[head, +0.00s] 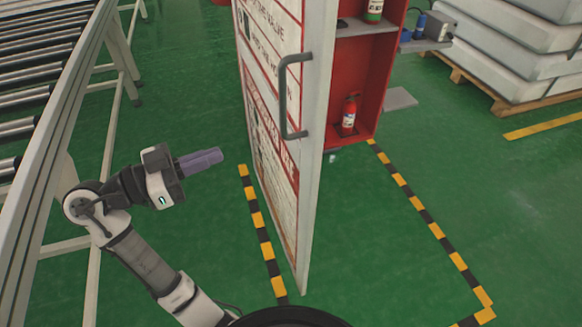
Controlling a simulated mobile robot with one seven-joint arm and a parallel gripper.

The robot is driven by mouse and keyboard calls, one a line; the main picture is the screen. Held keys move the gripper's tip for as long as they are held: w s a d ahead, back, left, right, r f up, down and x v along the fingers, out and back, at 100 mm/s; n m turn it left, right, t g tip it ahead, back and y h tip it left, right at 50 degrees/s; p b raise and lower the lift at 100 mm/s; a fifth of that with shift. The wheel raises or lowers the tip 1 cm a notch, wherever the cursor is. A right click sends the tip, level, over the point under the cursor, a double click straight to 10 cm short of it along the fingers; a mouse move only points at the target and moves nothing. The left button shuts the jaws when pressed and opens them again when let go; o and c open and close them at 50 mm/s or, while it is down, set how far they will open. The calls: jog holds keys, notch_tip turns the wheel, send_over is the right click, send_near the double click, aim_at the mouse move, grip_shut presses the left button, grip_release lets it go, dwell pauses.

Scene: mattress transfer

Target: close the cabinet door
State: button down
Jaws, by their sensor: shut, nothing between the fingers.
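The cabinet door (270,110) stands swung wide open in the head view, its edge toward me and its white, red-lettered face toward the left. A dark grey bar handle (284,97) sits near the door's free edge. The red cabinet (367,75) is open behind it to the right. Part of its inside is hidden by the door. My gripper (218,155) is to the left of the door, pointing right toward its lettered face, with a gap of floor showing between them in the picture. Its purple-grey fingers are together and empty.
A fire extinguisher (349,115) stands low in the cabinet, and another (374,8) is on its shelf (365,27). A roller conveyor (30,110) stands at left, close to my arm. Stacked mattresses (510,45) lie on a pallet at upper right.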

jog(key=s+d+f+m+g, duration=0.1)
jog(key=s+f+m+g, duration=0.1)
jog(key=p, duration=0.4)
send_near(303, 151)
jog(key=shift+h, duration=0.4)
jog(key=x, duration=0.5)
jog(key=shift+w+d+f, duration=0.35)
jog(key=shift+w+d, duration=0.15)
jog(key=shift+d, duration=0.3)
jog(key=shift+d, duration=0.15)
